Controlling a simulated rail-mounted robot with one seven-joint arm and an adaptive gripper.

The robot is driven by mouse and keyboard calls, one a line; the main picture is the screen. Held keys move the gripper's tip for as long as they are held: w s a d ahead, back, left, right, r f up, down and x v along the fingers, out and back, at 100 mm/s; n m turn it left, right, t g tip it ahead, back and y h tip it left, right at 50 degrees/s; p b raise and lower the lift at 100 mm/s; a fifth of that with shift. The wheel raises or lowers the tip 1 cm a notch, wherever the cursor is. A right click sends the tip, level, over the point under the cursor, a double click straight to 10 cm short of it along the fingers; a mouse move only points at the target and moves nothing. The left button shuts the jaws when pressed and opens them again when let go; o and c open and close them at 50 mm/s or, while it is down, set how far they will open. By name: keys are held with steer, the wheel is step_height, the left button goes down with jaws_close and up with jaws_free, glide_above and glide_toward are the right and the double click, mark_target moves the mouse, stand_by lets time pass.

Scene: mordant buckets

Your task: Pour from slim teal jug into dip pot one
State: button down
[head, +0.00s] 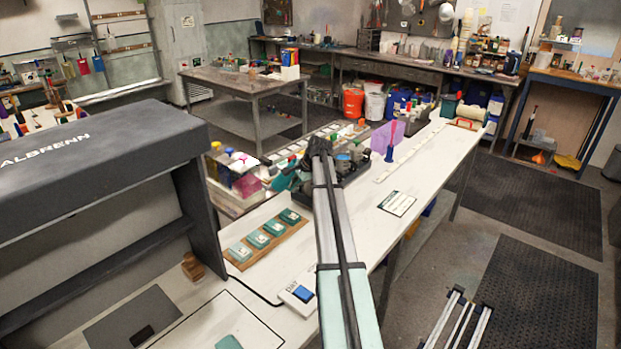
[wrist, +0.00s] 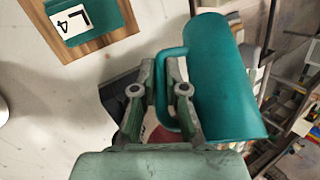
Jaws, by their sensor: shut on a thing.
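The slim teal jug (wrist: 215,75) is a plain cylinder with a loop handle in the wrist view. My gripper (wrist: 167,85) is shut on its handle, with the jug's body to the right of the fingers. In the head view the jug (head: 284,181) is small and partly hidden by my arm. I cannot tell which is dip pot one, and the jug's contents are hidden.
The white bench (head: 345,225) has free room right of my arm, around a printed card (head: 397,203). A blue-topped device (head: 300,296) sits near its front edge. A dark grey hood (head: 95,175) stands at the left. A purple panel (head: 384,137) stands farther back.

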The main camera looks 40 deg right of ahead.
steer(key=shift+w+a+r+t+y+b, duration=0.2)
steer(key=shift+r+t+y+b, duration=0.25)
steer(key=shift+t+y+b, duration=0.35)
steer(key=shift+w+a+r+t+y+b, duration=0.15)
steer(key=shift+r+t+y+b, duration=0.25)
steer(key=shift+t+y+b, duration=0.45)
stand_by(2.3)
steer(key=shift+a+f+t+y+b, duration=0.1)
steer(key=shift+f+t+y+b, duration=0.35)
steer(key=shift+b, duration=0.55)
stand_by(1.4)
steer(key=shift+s+d+r+t+y, duration=0.2)
steer(key=shift+r+t+y, duration=0.1)
steer(key=shift+t+y, duration=0.15)
stand_by(1.2)
